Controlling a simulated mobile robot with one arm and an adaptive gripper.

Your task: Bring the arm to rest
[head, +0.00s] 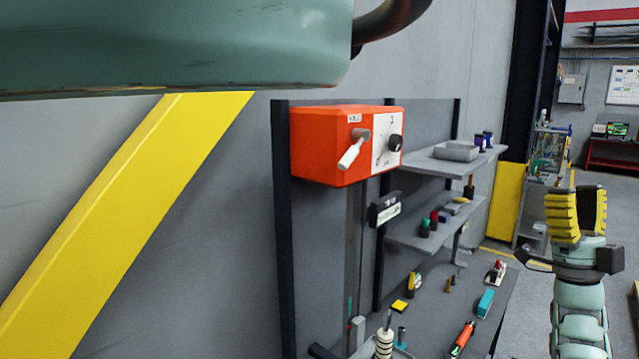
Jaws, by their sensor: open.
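My gripper (577,200) is at the right of the head view, with its yellow-padded fingers pointing up. It is open, and I see nothing held between the fingers. My pale green arm runs down from it to the bottom edge of the picture. The orange valve actuator box (325,150) is mounted on the grey panel left of the gripper, well apart from it. A lever with a white handle (350,155) slants down to the left on its front. A black knob (395,143) sits on its white plate.
Grey shelves (410,238) with small parts and a workbench (430,310) with several tools stand between the actuator and my gripper. A yellow diagonal beam (120,225) crosses the left wall. A cabinet (535,200) stands behind the gripper. Some grey floor (520,300) shows clear left of my arm.

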